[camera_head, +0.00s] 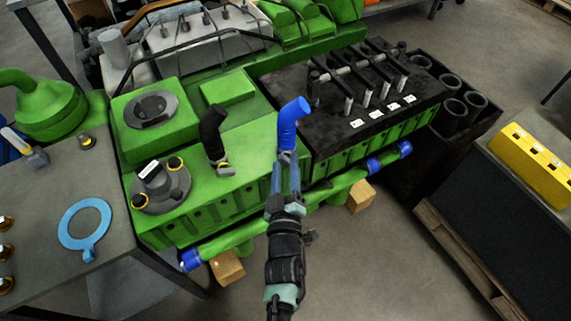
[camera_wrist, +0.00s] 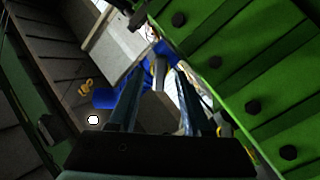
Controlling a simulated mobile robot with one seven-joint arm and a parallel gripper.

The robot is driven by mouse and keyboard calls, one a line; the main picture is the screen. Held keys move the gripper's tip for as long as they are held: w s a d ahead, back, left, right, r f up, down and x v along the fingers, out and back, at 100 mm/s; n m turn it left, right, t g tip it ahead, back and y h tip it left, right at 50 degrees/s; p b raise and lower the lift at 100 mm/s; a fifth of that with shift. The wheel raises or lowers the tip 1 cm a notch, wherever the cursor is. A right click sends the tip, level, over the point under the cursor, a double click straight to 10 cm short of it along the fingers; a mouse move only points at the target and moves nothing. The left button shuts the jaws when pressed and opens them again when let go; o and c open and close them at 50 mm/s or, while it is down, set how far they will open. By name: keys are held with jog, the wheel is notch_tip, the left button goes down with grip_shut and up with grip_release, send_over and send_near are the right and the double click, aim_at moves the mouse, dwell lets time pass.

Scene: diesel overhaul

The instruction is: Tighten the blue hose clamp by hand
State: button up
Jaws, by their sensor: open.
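The blue hose (camera_head: 293,122) stands upright on the green engine block and bends right at its top. My gripper (camera_head: 287,158) is at its lower end, with its two fingers spread and pointing toward the base of the hose. In the wrist view my gripper (camera_wrist: 165,78) is open, and blue hose (camera_wrist: 162,50) shows just beyond the fingertips. A pale metal piece (camera_wrist: 158,74) appears between the fingers; I cannot tell whether it is the clamp. The clamp at the hose base is mostly hidden by the fingers in the head view.
The black rocker block (camera_head: 350,90) is close on the right. A green pipe (camera_head: 330,189) with blue ends runs along the front. A bench with a blue gasket (camera_head: 84,224) is at left.

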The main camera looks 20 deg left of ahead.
jog(key=shift+w, duration=0.2)
grip_shut()
jog(key=shift+m, duration=0.4)
jog(key=m+p, duration=0.2)
jog(key=shift+r+m, duration=0.1)
jog(key=shift+m, duration=0.2)
jog(key=shift+d+m+p, duration=0.1)
jog(key=shift+m+p, duration=0.55)
jog(key=shift+m, duration=1.45)
